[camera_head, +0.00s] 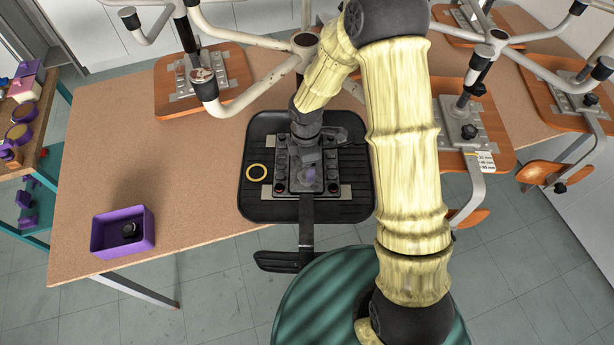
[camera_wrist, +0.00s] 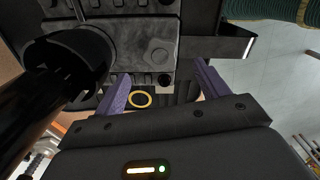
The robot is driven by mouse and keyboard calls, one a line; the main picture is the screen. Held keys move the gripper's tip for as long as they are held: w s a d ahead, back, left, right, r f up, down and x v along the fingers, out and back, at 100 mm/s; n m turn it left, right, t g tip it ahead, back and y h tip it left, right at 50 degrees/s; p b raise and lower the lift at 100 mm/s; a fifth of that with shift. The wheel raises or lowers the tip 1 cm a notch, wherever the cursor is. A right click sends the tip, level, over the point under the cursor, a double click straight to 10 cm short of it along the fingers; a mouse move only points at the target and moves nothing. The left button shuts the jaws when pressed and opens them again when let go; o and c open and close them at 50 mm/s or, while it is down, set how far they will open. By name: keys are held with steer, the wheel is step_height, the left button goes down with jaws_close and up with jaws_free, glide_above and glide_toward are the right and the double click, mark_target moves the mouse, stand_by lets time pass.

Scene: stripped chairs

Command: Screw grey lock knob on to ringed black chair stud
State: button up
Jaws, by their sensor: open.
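A black chair seat (camera_head: 353,195) lies underside up on the table, with a dark grey mechanism plate (camera_head: 281,176) on it. A yellow ring (camera_head: 257,171) lies on the seat left of the plate; it also shows in the wrist view (camera_wrist: 140,100). I cannot make out a stud inside it. My gripper (camera_head: 310,172) is over the plate, with its purple fingers spread and nothing visible between them in the wrist view (camera_wrist: 161,72). A small dark knob (camera_head: 129,229) lies in a purple box (camera_head: 122,252) at the left. Whether it is the grey lock knob is unclear.
A thick black column (camera_wrist: 35,112) rises close to my gripper in the wrist view. A lever with a black paddle (camera_head: 278,262) sticks out past the table's front edge. Other upturned chairs with metal legs crowd the back and right. The table (camera_head: 190,170) is clear between box and seat.

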step_height(320, 180, up, 10)
stand_by(0.3)
steer(key=shift+w, duration=0.1)
stand_by(0.5)
